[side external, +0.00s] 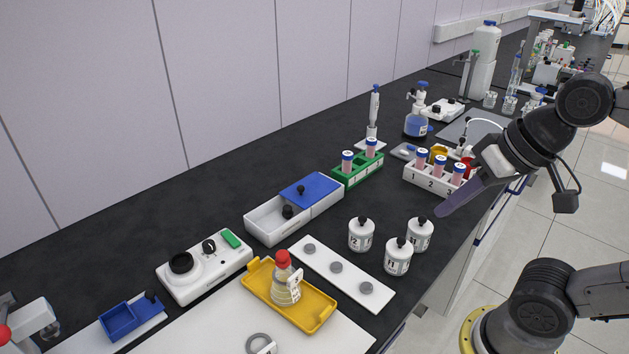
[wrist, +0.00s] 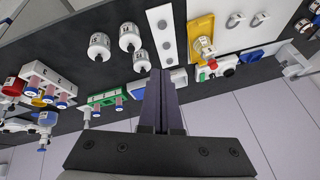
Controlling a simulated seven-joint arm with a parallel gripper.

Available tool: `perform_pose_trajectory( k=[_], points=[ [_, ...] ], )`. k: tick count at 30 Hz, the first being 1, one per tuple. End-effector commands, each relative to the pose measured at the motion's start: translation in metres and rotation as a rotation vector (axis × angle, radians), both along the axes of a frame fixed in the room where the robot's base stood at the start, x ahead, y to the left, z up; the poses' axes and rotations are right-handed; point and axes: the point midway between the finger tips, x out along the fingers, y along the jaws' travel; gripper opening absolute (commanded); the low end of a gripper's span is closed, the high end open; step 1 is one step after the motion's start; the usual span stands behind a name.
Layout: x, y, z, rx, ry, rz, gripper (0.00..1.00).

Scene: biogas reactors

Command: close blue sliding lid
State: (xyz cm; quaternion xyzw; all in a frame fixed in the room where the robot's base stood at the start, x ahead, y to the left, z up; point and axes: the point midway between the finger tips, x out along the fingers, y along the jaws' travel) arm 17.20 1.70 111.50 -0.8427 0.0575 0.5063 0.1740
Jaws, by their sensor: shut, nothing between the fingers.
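The blue sliding lid (side external: 313,189) with a black knob lies over the right, far part of a long white box (side external: 262,229). The left, near part of the box is uncovered, and a black round knob (side external: 287,212) shows there. My gripper (side external: 440,212) is shut and empty. It hangs above the right side of the bench, near the numbered rack and well to the right of the lid. In the wrist view my gripper's fingers (wrist: 160,78) are together and hide most of the box; only small parts of it show beside them.
White bottles (side external: 397,256) stand between my gripper and the box. A green rack (side external: 358,168) is just behind the lid's far end. A white rack with tubes (side external: 430,178) is close to my gripper. A yellow tray (side external: 318,318) with a red-capped flask is in front.

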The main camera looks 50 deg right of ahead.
Motion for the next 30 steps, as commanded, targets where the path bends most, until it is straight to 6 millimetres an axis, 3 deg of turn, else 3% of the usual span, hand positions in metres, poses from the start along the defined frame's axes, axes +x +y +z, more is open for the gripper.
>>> perform_pose_trajectory(
  k=[8, 16, 23, 27, 30],
  points=[
    [0.064, 0.019, 0.043, 0.361, 0.124, -0.401, 0.00],
    [0.166, 0.003, 0.057, 0.704, 0.318, -0.838, 0.00],
    [0.252, -0.048, 0.031, 0.941, 0.478, -1.165, 0.00],
    [0.292, -0.093, -0.005, 1.047, 0.560, -1.318, 0.00],
    [0.308, -0.124, -0.034, 1.091, 0.597, -1.389, 0.00]
  ],
)
